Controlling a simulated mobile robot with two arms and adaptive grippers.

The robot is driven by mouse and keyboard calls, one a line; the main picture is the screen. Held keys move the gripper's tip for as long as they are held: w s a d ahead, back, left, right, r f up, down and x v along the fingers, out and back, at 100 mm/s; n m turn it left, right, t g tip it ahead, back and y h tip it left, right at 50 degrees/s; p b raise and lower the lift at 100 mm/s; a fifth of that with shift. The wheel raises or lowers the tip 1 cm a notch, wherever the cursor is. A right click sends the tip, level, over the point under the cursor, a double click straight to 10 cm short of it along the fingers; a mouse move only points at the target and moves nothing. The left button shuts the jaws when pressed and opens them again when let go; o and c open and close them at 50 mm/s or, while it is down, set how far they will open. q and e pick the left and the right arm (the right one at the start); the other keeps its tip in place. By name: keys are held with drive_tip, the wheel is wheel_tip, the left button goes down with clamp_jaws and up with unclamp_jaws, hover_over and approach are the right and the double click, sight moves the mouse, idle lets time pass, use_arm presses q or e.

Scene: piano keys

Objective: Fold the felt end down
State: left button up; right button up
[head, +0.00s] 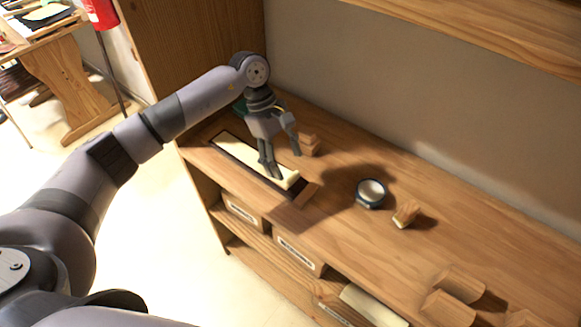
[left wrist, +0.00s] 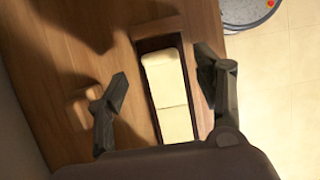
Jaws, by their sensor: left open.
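A cream key-like strip (head: 240,150) lies lengthwise in a narrow dark tray (head: 213,142) on the wooden bench. In the left wrist view the strip (left wrist: 172,92) shows a thin line across it, with the dark tray edge around it. I cannot make out which part is the felt end. My left gripper (head: 283,161) points down over the strip's right part, its fingers spread. In the left wrist view my left gripper (left wrist: 163,88) has one finger on each side of the strip, and nothing is held. Whether a finger touches the strip is unclear. My right gripper is not in view.
A wooden block (head: 310,144) stands close behind the gripper. A round dish with white contents (head: 371,191), a small wooden piece (head: 406,213) and larger wooden blocks (head: 460,284) lie to the right. Labelled boxes (head: 298,252) sit on the shelf below. The bench's middle is mostly clear.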

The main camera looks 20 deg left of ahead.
sight(292, 175)
use_arm(q)
drive_tip(key=shift+p+x, duration=0.45)
drive_tip(key=shift+x, duration=1.85)
drive_tip(key=shift+r, duration=0.1)
clamp_jaws()
